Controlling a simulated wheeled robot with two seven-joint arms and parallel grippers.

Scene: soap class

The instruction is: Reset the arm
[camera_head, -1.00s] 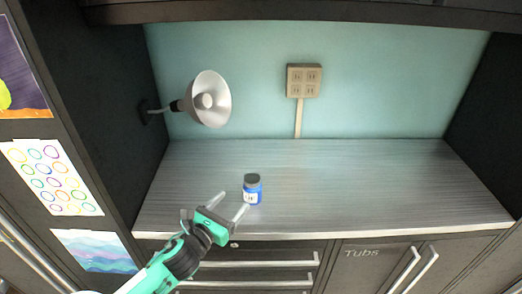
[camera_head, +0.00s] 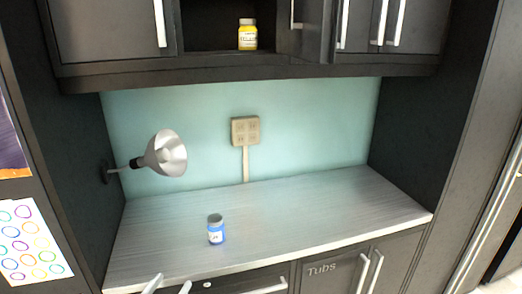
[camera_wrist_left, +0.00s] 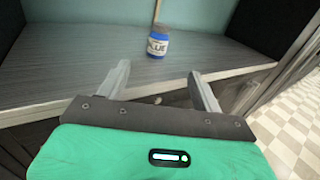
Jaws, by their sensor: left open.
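My left gripper (camera_head: 168,285) shows only its fingertips at the bottom edge of the head view, in front of the counter. In the left wrist view the left gripper (camera_wrist_left: 160,82) is open, with its two fingers spread and nothing between them. A blue jar with a dark lid (camera_head: 216,229) stands upright on the counter (camera_head: 300,210), beyond the fingertips and apart from them. The jar also shows in the left wrist view (camera_wrist_left: 157,42), with a label that reads BLUE. My right gripper is not in view.
A lamp (camera_head: 166,153) sticks out from the left wall. A socket box (camera_head: 245,130) is on the back wall. A yellow jar (camera_head: 248,35) stands in the open upper shelf. Drawers and a cupboard marked Tubs (camera_head: 335,272) lie below the counter. The counter's right side is clear.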

